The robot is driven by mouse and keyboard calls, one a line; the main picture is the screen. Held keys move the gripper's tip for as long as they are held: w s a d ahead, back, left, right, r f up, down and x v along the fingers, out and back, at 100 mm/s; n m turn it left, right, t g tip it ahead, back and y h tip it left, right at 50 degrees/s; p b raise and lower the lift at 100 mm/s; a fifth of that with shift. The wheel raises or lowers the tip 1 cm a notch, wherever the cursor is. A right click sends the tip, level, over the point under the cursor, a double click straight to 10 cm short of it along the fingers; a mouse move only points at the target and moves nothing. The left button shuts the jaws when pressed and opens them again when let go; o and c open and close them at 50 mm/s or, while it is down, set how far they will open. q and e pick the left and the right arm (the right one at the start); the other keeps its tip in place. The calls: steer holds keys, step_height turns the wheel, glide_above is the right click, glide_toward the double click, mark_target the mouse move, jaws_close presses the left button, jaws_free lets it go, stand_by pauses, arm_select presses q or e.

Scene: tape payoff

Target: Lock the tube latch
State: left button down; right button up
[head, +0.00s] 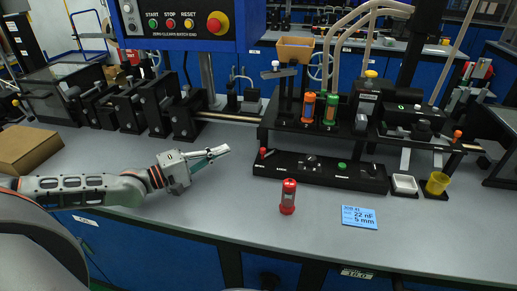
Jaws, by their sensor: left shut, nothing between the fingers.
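My left gripper (224,149) is shut and empty above the bench, pointing right, left of the black base plate. An orange tube (308,108) and a green tube (331,109) stand upright side by side in the black fixture (290,124). A red tube (288,197) stands upright alone on the bench in front of the base plate. I cannot tell which part is the tube latch; a small red-tipped lever (263,152) sits at the left end of the base plate, apart from my gripper. My right gripper is not in view.
A blue card (359,217) reading 22 nF, 5 mm lies on the grey bench (230,220). A white tray (404,184) and a yellow cup (437,183) are at right. A control box (185,22) hangs above; a cardboard box (25,148) is at left. The front bench is mostly clear.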

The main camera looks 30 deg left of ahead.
arm_select(q)
steer(key=shift+s+r, duration=0.15)
steer(key=shift+w+d, duration=0.25)
steer(key=shift+w, duration=0.2)
steer(key=b+x, duration=0.1)
steer(key=x, duration=0.6)
steer(key=shift+w+b, duration=0.1)
steer(key=shift+b, duration=0.2)
steer(key=shift+x, duration=0.8)
steer(key=shift+w+d, duration=0.1)
steer(key=shift+d, duration=0.15)
steer(key=shift+s+d+p, duration=0.35)
steer(key=shift+s+d, duration=0.05)
steer(key=shift+s, duration=0.1)
steer(key=shift+s+d, duration=0.15)
steer(key=shift+s, duration=0.1)
steer(key=shift+s+d+p, duration=0.4)
steer(key=shift+d, duration=0.05)
steer(key=shift+s+d, duration=0.2)
steer(key=shift+s, duration=0.15)
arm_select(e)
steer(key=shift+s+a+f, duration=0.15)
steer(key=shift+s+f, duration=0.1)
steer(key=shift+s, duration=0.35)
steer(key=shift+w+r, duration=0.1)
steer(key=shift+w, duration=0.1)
